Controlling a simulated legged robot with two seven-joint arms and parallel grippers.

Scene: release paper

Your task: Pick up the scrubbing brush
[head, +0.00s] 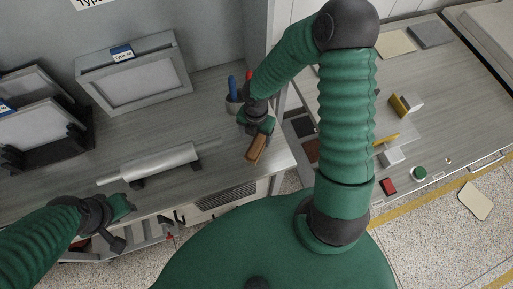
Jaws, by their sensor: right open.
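A brown block-shaped thing, which looks like the scrubbing brush (257,148), is at the right end of the left bench, near its front edge. My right gripper (262,126) points down at its far end, and the fingers partly hide that end. The jaws are open; I cannot tell whether they touch the brush. My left gripper (121,207) is over the front edge of the bench at the left, well away from the brush. Its jaws are too small to read.
A cup (234,104) with blue and red handles stands just behind my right gripper. A pale roll (150,164) lies on dark supports mid-bench. Framed panels (133,75) stand at the back. A second bench (440,125) at the right holds several small items.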

